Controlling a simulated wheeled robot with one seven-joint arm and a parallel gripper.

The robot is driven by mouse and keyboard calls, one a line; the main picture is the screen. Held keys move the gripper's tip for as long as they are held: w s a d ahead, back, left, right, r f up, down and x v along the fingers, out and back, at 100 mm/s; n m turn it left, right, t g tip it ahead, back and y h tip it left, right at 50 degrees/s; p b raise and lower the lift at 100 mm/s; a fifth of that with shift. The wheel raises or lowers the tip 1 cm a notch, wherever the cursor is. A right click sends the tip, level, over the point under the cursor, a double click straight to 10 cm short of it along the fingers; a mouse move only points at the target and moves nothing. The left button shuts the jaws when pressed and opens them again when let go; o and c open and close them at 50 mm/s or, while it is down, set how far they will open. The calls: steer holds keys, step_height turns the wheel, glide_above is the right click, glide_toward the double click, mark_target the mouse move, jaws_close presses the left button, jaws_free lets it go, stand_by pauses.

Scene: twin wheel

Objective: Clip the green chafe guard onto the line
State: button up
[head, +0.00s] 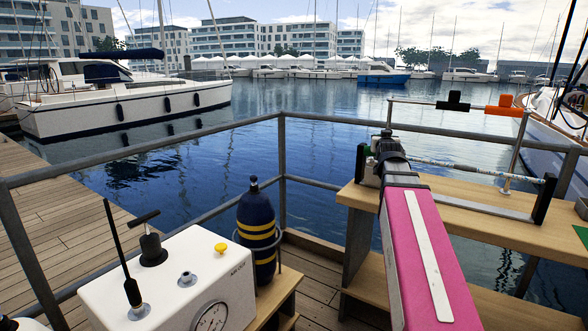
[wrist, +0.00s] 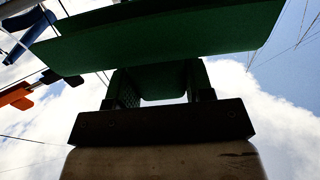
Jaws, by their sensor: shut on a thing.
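The green chafe guard (wrist: 160,38) spans the top of the wrist view as a long dark-green piece. My gripper (wrist: 160,80) is shut on its narrower middle part, with one finger on each side. In the head view my gripper (head: 372,163) is mostly hidden behind my pink arm, and only a sliver of green (head: 366,150) shows beside it. The line (head: 450,166), pale with blue flecks, runs above the bench to a black upright at the right. Its left end is hidden by my wrist. I cannot tell whether the guard touches the line.
A black piece (head: 454,101) and an orange piece (head: 504,106) sit on a rail above the bench (head: 460,222). A white console (head: 170,280) and a dark yellow-banded cylinder (head: 257,232) stand left of my arm. Grey railing (head: 200,132) borders the water.

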steer(key=w+a+f+n+y, duration=0.1)
steer(key=w+a, duration=0.1)
steer(key=a, duration=0.5)
steer(key=w+a+f+n+y, duration=0.1)
steer(key=w+a+y, duration=0.1)
steer(key=a, duration=0.5)
steer(key=shift+w+f, duration=0.15)
steer(key=shift+w, duration=0.5)
steer(key=shift+d, duration=0.15)
